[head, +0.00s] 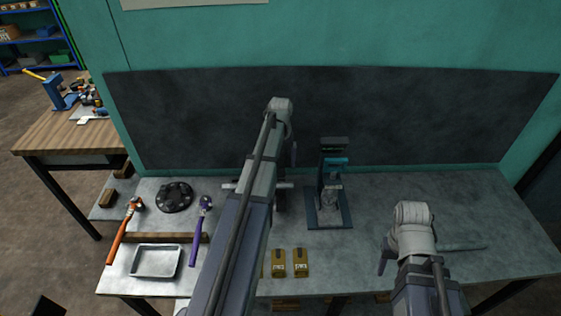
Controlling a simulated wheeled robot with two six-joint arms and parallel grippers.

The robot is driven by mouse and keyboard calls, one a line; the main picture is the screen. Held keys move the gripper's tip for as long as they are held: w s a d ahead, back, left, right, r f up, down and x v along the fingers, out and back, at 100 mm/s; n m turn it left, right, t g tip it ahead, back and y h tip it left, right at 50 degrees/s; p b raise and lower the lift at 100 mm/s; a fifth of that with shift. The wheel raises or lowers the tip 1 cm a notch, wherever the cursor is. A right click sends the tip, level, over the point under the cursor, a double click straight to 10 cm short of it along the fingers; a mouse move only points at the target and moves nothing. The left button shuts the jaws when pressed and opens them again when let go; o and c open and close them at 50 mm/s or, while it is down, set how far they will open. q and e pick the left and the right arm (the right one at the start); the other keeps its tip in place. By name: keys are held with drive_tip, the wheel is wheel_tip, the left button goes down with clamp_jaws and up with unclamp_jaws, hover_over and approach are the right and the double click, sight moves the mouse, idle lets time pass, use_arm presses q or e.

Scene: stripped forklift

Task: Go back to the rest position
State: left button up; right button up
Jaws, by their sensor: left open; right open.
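My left arm rises up the middle of the head view, its wrist in front of the dark back panel. My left gripper (293,154) is mostly hidden behind that arm; only a dark part shows at its right side. It is open. My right arm comes in at the lower right, over the right part of the grey workbench (490,210). My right gripper (385,255) hangs at the left of its wrist, partly hidden, and is open. I see nothing held in either gripper, though both are largely covered.
The workbench holds an orange-handled hammer (122,228), a purple-handled tool (200,215), a black round part (174,196), a metal tray (157,262), a teal-and-black stand (330,195) and small tan boxes (301,262). A wooden table (60,135) stands left. The bench's right side is mostly clear.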

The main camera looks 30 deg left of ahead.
use_arm(q)
drive_tip(key=shift+r+p, duration=0.35)
drive_tip(key=shift+r, duration=0.4)
use_arm(e)
drive_tip(key=shift+r, duration=0.8)
use_arm(q)
drive_tip(key=shift+d, duration=0.15)
use_arm(e)
drive_tip(key=shift+f, duration=0.1)
use_arm(q)
drive_tip(key=s+d+m+b, duration=0.1)
drive_tip(key=s+d+m, duration=0.2)
drive_tip(key=s+d, duration=0.4)
drive_tip(key=s+d+f+m, duration=0.1)
drive_tip(key=s+d+m, duration=0.2)
drive_tip(key=d, duration=1.1)
drive_tip(key=s+d+f+m+y+b, duration=0.1)
drive_tip(key=s+d+m, duration=0.3)
drive_tip(key=s+d, duration=0.6)
drive_tip(key=shift+s+d+f+b, duration=0.2)
drive_tip(key=shift+s+d+b, duration=0.15)
drive_tip(key=shift+d, duration=0.5)
use_arm(e)
wheel_tip(320, 180, down, 2)
drive_tip(key=shift+f, duration=0.2)
